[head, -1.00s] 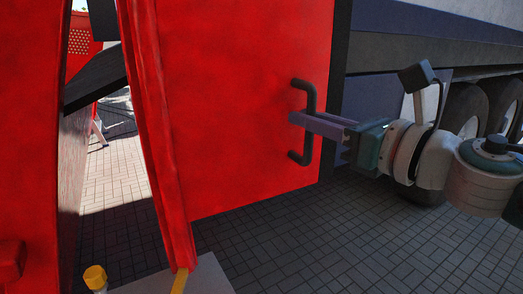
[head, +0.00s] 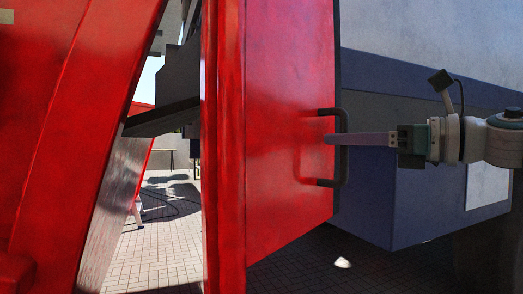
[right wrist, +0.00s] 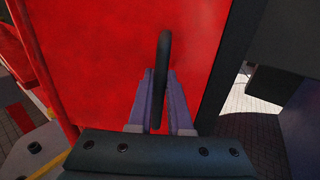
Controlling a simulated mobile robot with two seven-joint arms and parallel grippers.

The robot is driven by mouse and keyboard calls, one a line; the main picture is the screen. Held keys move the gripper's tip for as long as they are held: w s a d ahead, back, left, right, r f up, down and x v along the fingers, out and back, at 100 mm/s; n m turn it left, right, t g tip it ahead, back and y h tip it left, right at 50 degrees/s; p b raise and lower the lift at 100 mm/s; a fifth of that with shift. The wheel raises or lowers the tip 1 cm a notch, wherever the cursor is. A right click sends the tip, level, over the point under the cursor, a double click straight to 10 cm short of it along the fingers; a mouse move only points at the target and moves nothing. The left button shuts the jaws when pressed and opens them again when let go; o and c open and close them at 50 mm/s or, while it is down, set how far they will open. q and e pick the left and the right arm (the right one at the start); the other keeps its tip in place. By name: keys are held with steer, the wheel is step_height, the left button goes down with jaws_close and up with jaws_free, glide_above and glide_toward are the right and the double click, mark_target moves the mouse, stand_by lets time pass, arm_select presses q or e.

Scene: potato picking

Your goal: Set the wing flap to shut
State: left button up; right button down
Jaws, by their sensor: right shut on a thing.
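The wing flap (head: 280,110) is a large red panel, standing upright and seen at a slant in the head view. It also fills the upper middle of the right wrist view (right wrist: 110,60). A dark bar handle (head: 342,150) sits near its right edge. My right gripper (head: 332,139) comes in from the right, with its purple fingers at the handle. In the right wrist view the fingers are on both sides of the handle (right wrist: 161,75), shut on it. A gap shows between the flap and the red machine body (head: 75,130) on the left. My left gripper is not in view.
A blue-grey box-shaped body (head: 385,200) with a pale upper wall stands behind the flap on the right. Paved floor (head: 155,250) shows through the gap. A pale object (head: 343,262) lies on the dark floor below the flap.

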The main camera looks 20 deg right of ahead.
steer(key=shift+f, duration=0.2)
steer(key=c, duration=1.2)
jaws_free()
steer(key=shift+w, duration=0.1)
steer(key=shift+c, duration=0.2)
steer(key=shift+o, duration=0.8)
steer(key=shift+w+a+r, duration=0.1)
steer(key=shift+o, duration=1.2)
steer(key=b+v, duration=0.4)
steer(key=v, duration=0.6)
